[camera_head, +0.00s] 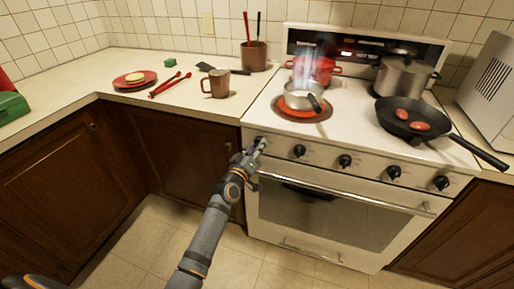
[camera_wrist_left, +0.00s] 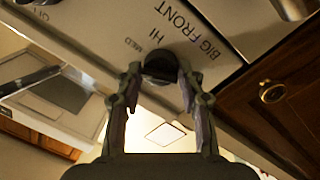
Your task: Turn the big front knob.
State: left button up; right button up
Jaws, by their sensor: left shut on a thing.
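The big front knob (camera_wrist_left: 160,66) is a dark round knob on the stove's front panel, beside the printed words "BIG FRONT", "HI" and "MED". My left gripper (camera_wrist_left: 160,78) has one finger on each side of it and is shut on it. In the head view my left gripper (camera_head: 257,147) is at the far left of the knob row and mostly hides this knob. The front left burner (camera_head: 302,113) glows red under a steaming saucepan (camera_head: 302,96). My right gripper is not in view.
Several other black knobs, such as the neighbouring one (camera_head: 299,151), line the panel. The oven handle (camera_head: 345,194) runs below. A skillet (camera_head: 413,119) with two red items has its handle past the stove's front right edge. A mug (camera_head: 217,84) stands on the left counter.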

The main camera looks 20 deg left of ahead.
pick_arm(q)
jog(key=n, duration=0.6)
jog(key=shift+f+n+t+y, duration=0.1)
jog(key=shift+n+t+y, duration=0.2)
jog(key=shift+n, duration=0.1)
jog(key=n, duration=0.6)
jog(key=shift+f+y+p, duration=0.1)
jog(key=shift+y+p, duration=0.3)
jog(key=shift+d+n, duration=0.1)
jog(key=shift+n, duration=0.2)
jog(key=o, duration=1.1)
jog(key=shift+o, duration=0.2)
jog(key=s, duration=1.2)
jog(key=shift+a+f, duration=0.25)
jog(key=shift+f, duration=0.2)
